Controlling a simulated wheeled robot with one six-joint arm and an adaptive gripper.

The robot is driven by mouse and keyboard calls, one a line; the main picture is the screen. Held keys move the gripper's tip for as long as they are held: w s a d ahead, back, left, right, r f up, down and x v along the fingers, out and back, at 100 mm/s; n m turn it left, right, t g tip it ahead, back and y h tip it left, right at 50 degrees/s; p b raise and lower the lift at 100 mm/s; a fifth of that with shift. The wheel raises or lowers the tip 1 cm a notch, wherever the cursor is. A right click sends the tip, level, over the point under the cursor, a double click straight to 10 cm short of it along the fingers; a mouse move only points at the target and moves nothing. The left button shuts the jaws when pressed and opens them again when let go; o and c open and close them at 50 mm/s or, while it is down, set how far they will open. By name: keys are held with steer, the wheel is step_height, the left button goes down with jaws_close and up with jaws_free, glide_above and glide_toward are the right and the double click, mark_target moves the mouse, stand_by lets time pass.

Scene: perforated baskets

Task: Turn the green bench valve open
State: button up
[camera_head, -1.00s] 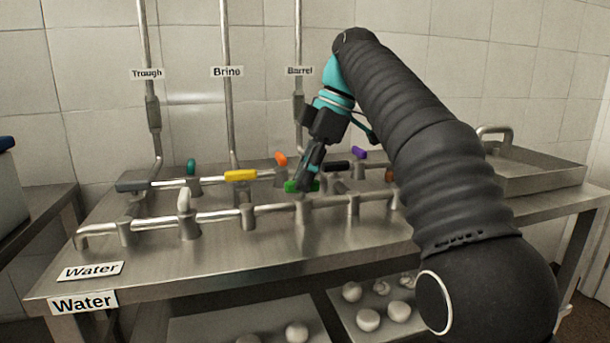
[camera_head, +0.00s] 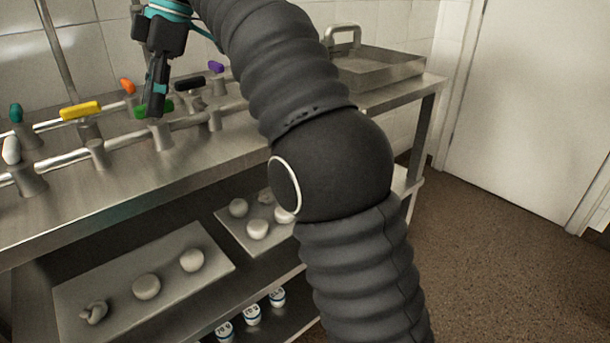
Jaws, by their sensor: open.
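The green bench valve (camera_head: 140,112) is a short green handle on the front pipe along the steel bench. My gripper (camera_head: 153,108) points down at it, with its black fingers right at the handle and hiding part of it. The fingers are open; I cannot tell whether they touch the handle. The green handle lies roughly along the pipe, as far as it shows.
Near the green valve are a yellow handle (camera_head: 81,111), an orange one (camera_head: 128,86), a black one (camera_head: 190,83) and a purple one (camera_head: 216,67). A steel basin (camera_head: 380,70) stands at the bench's right end. Trays with pale lumps lie below.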

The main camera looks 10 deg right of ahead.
steer(key=m+t, duration=0.1)
steer(key=m, duration=0.3)
steer(key=shift+s+r+t, duration=0.1)
steer(key=shift+s+t, duration=0.1)
steer(key=shift+t, duration=0.2)
steer(key=m+t, duration=0.1)
steer(key=m, duration=0.4)
steer(key=m+t, duration=0.1)
steer(key=m, duration=0.1)
steer(key=shift+s+m+t+h, duration=0.1)
steer(key=shift+m+t+h, duration=0.2)
steer(key=m+t+h, duration=0.1)
steer(key=m, duration=0.3)
steer(key=shift+a, duration=0.1)
steer(key=v, duration=1.4)
steer(key=s+d+f+m+t+h+b, duration=0.1)
steer(key=d+f+m+b, duration=0.15)
steer(key=d+f, duration=0.9)
steer(key=s+d+f+m, duration=0.1)
steer(key=s+d+f, duration=0.2)
steer(key=d+f, duration=0.2)
steer(key=s+d+f+m, duration=0.1)
steer(key=s+d+f, duration=0.3)
steer(key=f, duration=0.5)
steer(key=d, duration=0.2)
steer(key=shift+s+d+f+m+t+h+b, duration=0.2)
steer(key=shift+d+m+t+h+b, duration=0.05)
steer(key=shift+m+t+h+b, duration=0.15)
